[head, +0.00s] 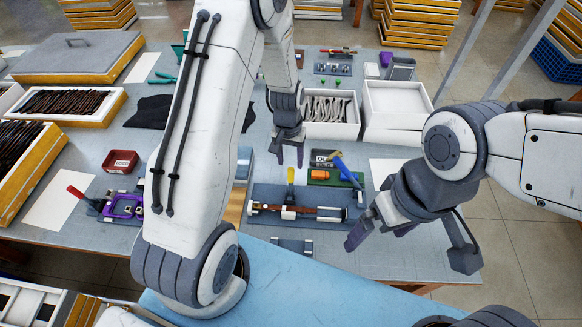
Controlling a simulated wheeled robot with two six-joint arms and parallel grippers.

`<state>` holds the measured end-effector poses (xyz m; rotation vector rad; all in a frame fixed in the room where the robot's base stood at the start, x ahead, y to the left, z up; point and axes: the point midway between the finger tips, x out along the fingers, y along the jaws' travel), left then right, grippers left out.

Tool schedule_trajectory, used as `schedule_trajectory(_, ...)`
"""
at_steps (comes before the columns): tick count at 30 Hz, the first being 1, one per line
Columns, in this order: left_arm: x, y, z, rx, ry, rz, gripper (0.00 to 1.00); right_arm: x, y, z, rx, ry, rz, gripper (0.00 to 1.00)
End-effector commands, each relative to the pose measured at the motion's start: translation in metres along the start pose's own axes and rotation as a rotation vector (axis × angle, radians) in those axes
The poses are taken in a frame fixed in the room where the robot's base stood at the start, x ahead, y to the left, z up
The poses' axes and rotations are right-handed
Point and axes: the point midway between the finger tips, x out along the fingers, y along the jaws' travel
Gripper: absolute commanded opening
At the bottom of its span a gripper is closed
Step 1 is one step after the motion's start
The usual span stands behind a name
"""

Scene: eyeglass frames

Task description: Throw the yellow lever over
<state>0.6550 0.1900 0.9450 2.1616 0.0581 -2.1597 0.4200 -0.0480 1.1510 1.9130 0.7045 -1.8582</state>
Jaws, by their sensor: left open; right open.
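The yellow lever (290,176) stands roughly upright at the back of a dark fixture plate (262,192) near the table's front middle. A brown strip (303,211) runs across the plate through light metal blocks. My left gripper (290,160) points down just above and behind the yellow lever in the picture, open, with nothing seen between its fingers. Whether it touches the lever I cannot tell. My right gripper (410,248) is open and empty to the right of the plate, near the table's front right.
A red lever (76,192) and purple frame (124,206) are at left. A white box (345,130) of grey pieces stands behind. A small red tray (121,161) sits left.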

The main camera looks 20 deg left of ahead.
Motion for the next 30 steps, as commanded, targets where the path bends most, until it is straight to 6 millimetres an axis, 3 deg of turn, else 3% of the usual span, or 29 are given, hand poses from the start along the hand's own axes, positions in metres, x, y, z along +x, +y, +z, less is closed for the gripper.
schedule_trajectory(3, 0.021, 0.001, 0.001, -0.001, -0.005, 0.000, 0.56, -0.005, 0.000, 0.000, 0.000, 0.000, 0.000, 1.00)
schedule_trajectory(9, 0.044, 0.001, 0.000, 0.000, -0.002, 0.001, 0.56, -0.009, -0.001, -0.001, 0.001, 0.000, 0.000, 1.00)
schedule_trajectory(20, 0.051, 0.001, 0.000, 0.001, 0.001, 0.000, 0.56, -0.009, -0.001, -0.001, 0.001, 0.000, 0.000, 1.00)
schedule_trajectory(21, 0.051, 0.001, 0.000, 0.001, 0.001, 0.000, 0.52, -0.009, -0.001, -0.001, 0.000, 0.000, 0.000, 1.00)
schedule_trajectory(25, 0.051, 0.001, 0.000, 0.001, 0.001, 0.000, 0.02, -0.009, -0.001, -0.001, 0.000, 0.000, 0.000, 1.00)
schedule_trajectory(30, 0.051, 0.001, 0.000, 0.001, 0.001, 0.000, 0.00, -0.009, -0.001, -0.001, 0.000, 0.000, 0.000, 1.00)
